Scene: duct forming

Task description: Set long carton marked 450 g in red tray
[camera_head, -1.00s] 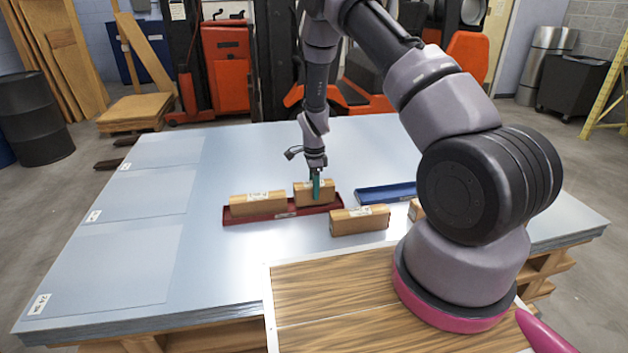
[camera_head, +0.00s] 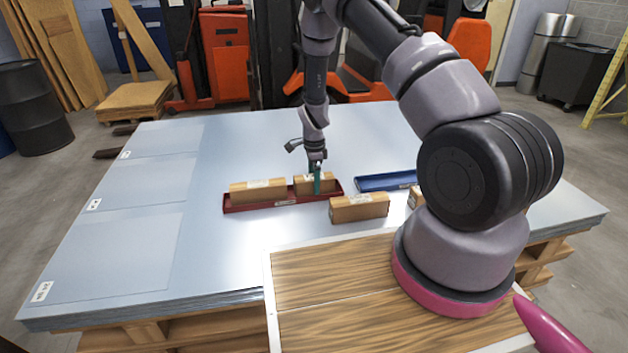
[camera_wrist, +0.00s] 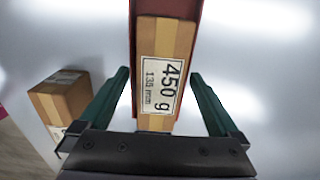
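A brown carton (camera_wrist: 160,105) with a white label reading 450 g and 135 mm lies in the red tray (camera_wrist: 196,12), as the wrist view shows. In the head view this carton (camera_head: 302,185) is at the tray's right end. My gripper (camera_wrist: 158,73) is open, its teal fingers on either side of the carton with a gap at each side. In the head view my gripper (camera_head: 317,180) is down at the tray, one finger covering part of the carton. The red tray (camera_head: 284,202) also holds another brown carton (camera_head: 257,191) at its left.
A brown carton (camera_head: 358,208) stands on the metal table just in front of the tray; it also shows in the wrist view (camera_wrist: 60,100). A blue tray (camera_head: 385,181) lies to the right. Another carton is mostly hidden behind my arm.

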